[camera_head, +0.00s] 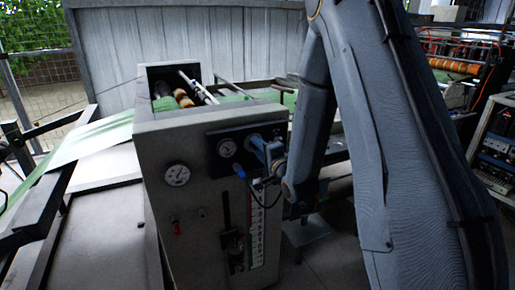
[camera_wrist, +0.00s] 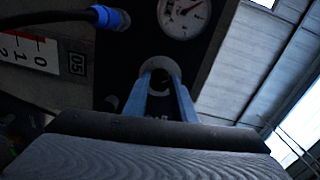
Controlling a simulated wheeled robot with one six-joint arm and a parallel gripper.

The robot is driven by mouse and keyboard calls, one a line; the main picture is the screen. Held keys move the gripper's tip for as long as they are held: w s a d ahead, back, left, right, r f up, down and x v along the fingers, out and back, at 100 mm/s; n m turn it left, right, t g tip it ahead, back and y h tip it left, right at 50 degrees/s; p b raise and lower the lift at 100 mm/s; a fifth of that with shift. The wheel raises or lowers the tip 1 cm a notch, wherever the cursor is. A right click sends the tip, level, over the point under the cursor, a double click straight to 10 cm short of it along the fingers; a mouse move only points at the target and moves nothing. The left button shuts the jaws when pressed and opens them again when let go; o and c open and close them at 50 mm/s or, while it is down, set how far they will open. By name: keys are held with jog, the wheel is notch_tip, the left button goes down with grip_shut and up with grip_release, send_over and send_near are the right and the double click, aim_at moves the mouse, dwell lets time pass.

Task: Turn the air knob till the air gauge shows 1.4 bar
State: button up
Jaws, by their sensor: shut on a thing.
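The air knob (camera_wrist: 158,66) is a round grey knob on a black panel, in the wrist view. My gripper (camera_wrist: 160,84) has its two blue fingers closed around it, partly covering it. In the head view my gripper (camera_head: 258,145) reaches the machine's black panel from the right and hides the knob. The air gauge (camera_wrist: 185,12) is a white dial near the knob, cut by the top edge of the wrist view. It appears to be the small dial (camera_head: 227,147) left of my gripper in the head view. Its reading is too small to tell.
A blue hose fitting (camera_head: 239,171) with a black hose and a numbered scale (camera_head: 258,228) are just below my gripper.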

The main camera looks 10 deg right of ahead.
jog(key=o, duration=1)
jog(key=shift+o, duration=0.2)
jog(key=s+d+b, duration=0.1)
jog(key=s, duration=0.6)
jog(key=shift+s+d+r+b, duration=0.15)
jog(key=shift+s+d+b, duration=0.1)
jog(key=shift+s+b, duration=0.1)
